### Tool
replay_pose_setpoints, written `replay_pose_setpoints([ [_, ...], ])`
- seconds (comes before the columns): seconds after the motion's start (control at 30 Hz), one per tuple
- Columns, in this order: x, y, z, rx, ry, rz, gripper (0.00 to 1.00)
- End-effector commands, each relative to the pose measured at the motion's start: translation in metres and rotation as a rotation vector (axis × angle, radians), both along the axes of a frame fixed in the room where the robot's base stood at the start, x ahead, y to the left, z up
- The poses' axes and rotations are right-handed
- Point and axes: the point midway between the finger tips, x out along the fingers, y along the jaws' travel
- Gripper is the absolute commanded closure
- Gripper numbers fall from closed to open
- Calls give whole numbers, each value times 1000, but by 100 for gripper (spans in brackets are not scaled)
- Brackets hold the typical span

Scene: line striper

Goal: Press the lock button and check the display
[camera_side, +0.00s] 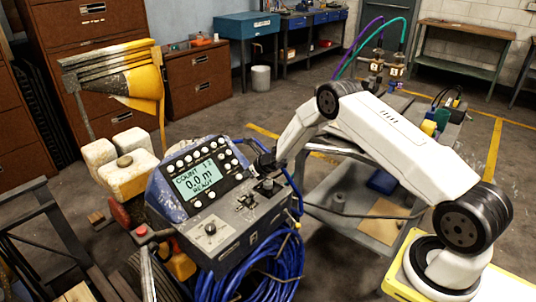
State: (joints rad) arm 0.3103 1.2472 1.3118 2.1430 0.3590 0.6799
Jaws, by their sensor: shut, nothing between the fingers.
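The line striper's control panel (224,205) stands left of centre, tilted up toward the camera. Its lit display (199,179) reads "COUNT 13", "0.0 m" and "READY", though the count is small and hard to read. Round light buttons run along the top and right of the display and below it. I cannot tell which one is the lock button. My gripper (266,163) is small and dark, shut and empty, at the right edge of the panel beside the buttons. I cannot tell whether it touches the panel.
A coiled blue hose (255,270) hangs below the panel. A red knob (141,231) sits at the panel's left.

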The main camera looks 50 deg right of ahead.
Motion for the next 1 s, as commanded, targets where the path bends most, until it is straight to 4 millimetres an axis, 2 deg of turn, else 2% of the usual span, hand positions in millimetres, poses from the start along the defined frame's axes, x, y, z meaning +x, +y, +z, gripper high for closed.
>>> replay_pose_setpoints([
  [0.33,15,2,-15,0,1,0,100],
  [1.0,21,2,-20,0,0,1,100],
])
